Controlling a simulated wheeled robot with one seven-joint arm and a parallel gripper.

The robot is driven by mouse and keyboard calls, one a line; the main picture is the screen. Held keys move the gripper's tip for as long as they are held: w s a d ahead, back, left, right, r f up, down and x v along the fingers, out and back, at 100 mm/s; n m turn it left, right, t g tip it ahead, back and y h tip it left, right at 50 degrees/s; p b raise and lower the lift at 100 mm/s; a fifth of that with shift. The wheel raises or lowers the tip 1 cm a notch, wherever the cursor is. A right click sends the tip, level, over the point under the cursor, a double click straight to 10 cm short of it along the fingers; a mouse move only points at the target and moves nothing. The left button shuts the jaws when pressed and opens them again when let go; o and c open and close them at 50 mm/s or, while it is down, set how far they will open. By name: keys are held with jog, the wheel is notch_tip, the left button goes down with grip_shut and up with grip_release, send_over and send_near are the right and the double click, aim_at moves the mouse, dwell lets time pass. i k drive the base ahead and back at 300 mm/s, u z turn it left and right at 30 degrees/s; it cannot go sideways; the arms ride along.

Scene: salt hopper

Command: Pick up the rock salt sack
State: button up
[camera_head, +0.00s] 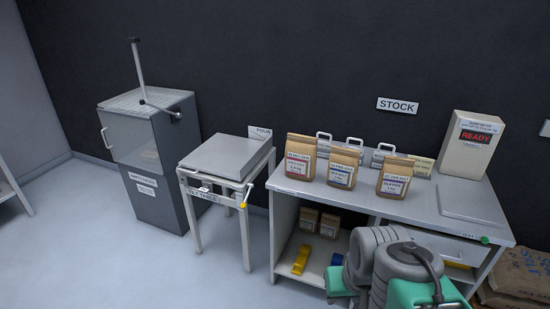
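Three upright brown paper sacks with white labels stand on the stock table (333,197). The left sack (300,167) has a red band, the middle sack (343,176) a blue band, and the right sack (394,188) an orange-brown band. The print is too small for me to tell which is rock salt. Larger brown printed sacks (525,272) lie on the floor at the right edge, partly cut off. My grey and green arm links fill the lower right in front of the table. I see no gripper fingers.
Metal-handled items (377,155) stand behind the sacks. A box marked READY (470,146) is at the table's right. A small stand (221,160) and a grey hopper cabinet (151,140) are further left. The floor at left front is clear.

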aim_at(301, 150)
jog(key=u, duration=0.85)
jog(key=i, duration=0.8)
jog(key=u, duration=0.95)
jog(key=i, duration=1.95)
jog(key=z, duration=1.4)
jog(key=i, duration=1.15)
jog(key=z, duration=0.35)
